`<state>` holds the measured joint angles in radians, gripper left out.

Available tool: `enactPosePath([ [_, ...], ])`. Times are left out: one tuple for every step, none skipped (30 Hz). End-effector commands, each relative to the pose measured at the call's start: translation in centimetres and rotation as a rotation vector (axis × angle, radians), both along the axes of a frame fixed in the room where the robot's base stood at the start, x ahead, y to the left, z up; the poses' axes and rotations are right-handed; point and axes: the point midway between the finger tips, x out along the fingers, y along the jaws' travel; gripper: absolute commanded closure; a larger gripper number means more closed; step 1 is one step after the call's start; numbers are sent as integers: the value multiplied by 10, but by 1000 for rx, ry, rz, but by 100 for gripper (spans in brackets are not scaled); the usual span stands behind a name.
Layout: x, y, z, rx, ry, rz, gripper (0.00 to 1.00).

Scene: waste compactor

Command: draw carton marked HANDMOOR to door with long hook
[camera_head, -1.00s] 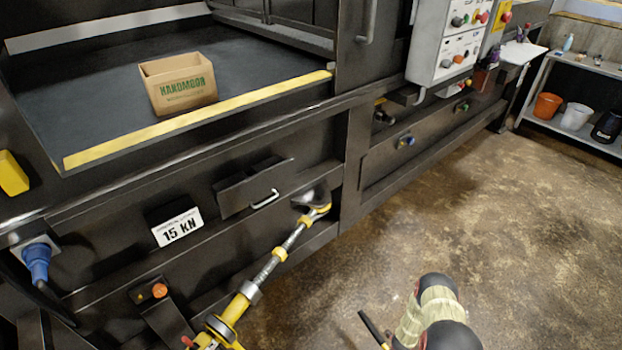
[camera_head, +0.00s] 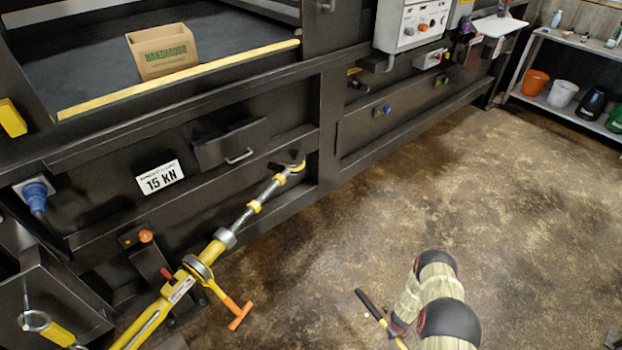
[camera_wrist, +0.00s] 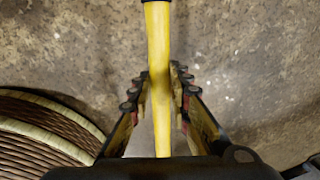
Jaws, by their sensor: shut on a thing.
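The open-topped brown carton (camera_head: 162,52) with green HANDMOOR lettering stands upright on the dark chamber floor (camera_head: 85,70), a short way behind the yellow door sill (camera_head: 180,80). In the wrist view my gripper (camera_wrist: 158,80) is shut around a yellow shaft (camera_wrist: 158,40), apparently the long hook's. A dark collar shows at the picture's top. In the head view, a black-gripped pole with a yellow part (camera_head: 372,306) shows beside my arm at bottom right, far from the carton. No hook end shows, and my fingers cannot be made out there.
A yellow and steel strut (camera_head: 200,262) with an orange T-handle slants up to the compactor's front at lower left. A control box (camera_head: 412,22) is at the top. A shelf (camera_head: 575,112) with buckets stands far right. The concrete floor (camera_head: 330,240) between is clear.

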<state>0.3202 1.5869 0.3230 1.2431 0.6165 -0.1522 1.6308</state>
Motion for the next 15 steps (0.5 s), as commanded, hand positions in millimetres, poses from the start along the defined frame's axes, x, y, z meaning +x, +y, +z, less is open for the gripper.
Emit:
enactPosePath([
  [4,1,7,1,1,24,100],
  [7,2,10,1,1,37,100],
  [11,3,15,1,1,61,100],
  [14,4,19,0,0,77,100],
  [17,5,23,0,0,94,100],
  [21,6,29,0,0,119,100],
  [25,7,34,-1,-1,139,100],
  [28,8,38,-1,-1,159,100],
  [33,9,45,-1,0,189,100],
  [36,10,50,-1,0,210,100],
  [40,12,56,0,0,235,100],
  [46,14,65,0,-1,270,100],
  [51,15,72,-1,-1,298,100],
  [55,17,80,-1,-2,330,100],
  [62,20,91,-2,-2,376,100],
])
